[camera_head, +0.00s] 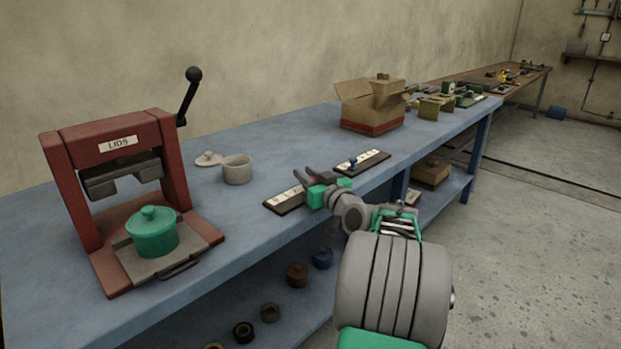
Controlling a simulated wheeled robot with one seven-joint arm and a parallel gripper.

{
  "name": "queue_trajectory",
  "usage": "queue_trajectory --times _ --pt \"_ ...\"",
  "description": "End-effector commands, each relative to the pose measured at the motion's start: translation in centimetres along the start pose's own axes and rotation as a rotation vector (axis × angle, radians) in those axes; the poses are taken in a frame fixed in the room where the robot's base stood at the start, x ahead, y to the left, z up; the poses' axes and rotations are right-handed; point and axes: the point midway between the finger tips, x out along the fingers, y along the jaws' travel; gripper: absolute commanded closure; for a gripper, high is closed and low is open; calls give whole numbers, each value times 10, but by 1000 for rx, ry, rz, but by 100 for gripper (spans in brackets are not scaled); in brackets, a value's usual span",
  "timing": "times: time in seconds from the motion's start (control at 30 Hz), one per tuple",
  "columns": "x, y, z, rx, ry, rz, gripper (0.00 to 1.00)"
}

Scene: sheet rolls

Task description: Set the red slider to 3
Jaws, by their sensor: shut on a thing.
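The slider board (282,202) on the left is a dark base with a white marked strip, lying near the front edge of the blue bench. My gripper (308,184), with green and dark fingers, is over the right part of this board. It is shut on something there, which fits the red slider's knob. The knob itself is hidden by the fingers, and the marks are too small to read. A second board (374,159), with a blue slider knob (352,162), lies just to the right of my gripper.
The blue bench (262,131) has clear room behind the boards. A red press (112,146) with a green lidded pot (152,233) stands at the left. A grey pot (237,170) and its lid (208,158) lie behind. An open cardboard box (370,105) stands farther right.

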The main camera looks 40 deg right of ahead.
Motion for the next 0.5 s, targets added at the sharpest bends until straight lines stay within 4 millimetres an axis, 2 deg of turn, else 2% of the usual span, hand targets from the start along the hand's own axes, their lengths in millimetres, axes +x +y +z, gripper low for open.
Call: queue_trajectory --times 0.03,0.07,0.1,0.33,0.5 --pt "0 0 0 1 -1 -1 100" --pt "0 0 0 1 -1 -1 77" --pt "0 0 0 1 -1 -1 74" --pt "0 0 0 0 -1 0 55" --pt "0 1 0 0 0 0 55"
